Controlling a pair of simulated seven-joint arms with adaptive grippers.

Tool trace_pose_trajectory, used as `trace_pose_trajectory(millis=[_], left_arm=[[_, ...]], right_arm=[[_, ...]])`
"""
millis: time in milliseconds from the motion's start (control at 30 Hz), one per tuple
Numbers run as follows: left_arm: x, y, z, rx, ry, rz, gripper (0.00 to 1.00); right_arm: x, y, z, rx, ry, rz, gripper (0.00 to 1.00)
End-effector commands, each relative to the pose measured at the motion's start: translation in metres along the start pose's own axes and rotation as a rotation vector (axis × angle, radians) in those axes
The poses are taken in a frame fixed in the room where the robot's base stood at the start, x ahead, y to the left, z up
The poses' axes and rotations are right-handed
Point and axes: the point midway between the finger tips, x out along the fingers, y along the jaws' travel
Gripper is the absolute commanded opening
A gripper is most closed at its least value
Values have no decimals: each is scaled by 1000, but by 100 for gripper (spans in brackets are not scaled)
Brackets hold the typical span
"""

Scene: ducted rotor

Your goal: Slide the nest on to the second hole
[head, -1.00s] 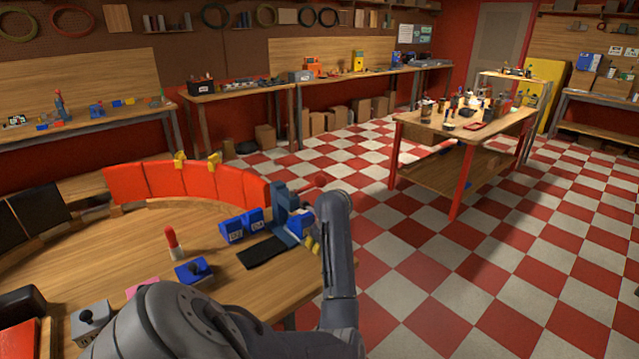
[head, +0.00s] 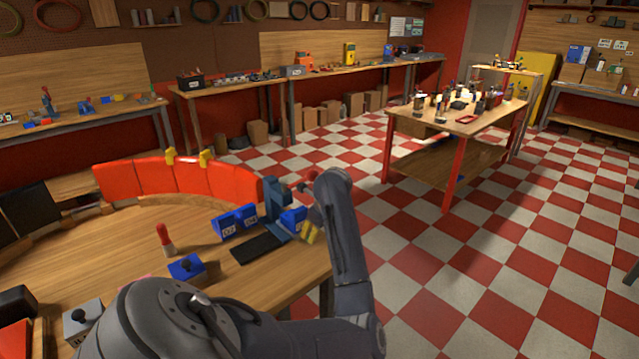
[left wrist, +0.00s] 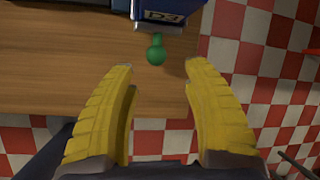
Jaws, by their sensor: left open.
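In the left wrist view a dark blue block (left wrist: 170,10) with a white label, its characters hard to read, sits at the top, with a round green knob (left wrist: 156,55) on its near side. My left gripper (left wrist: 160,68) is open, its yellow fingers on either side of and just short of the knob, touching nothing visible. In the head view the blue block (head: 292,217) sits beside a blue upright fixture (head: 275,200) at the bench's right edge; my left gripper (head: 309,232) is beside it, partly hidden by my arm. No holes can be made out. My right gripper is not in view.
A red-topped peg (head: 165,240) and a blue box with a black knob (head: 187,267) stand nearer. Open floor lies to the right.

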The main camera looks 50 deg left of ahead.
Motion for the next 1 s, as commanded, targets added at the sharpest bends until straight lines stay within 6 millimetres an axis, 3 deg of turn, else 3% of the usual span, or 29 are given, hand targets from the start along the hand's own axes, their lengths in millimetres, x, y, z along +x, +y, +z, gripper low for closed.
trace_pose_trajectory(millis=[200, 400, 1000], left_arm=[[-34, -1, -1, -2, 3, -3, 50], [-51, 0, -1, -2, 2, -1, 50], [-57, 0, 0, 1, 1, 1, 50]], right_arm=[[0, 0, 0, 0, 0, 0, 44], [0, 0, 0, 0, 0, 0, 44], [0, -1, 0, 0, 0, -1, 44]])
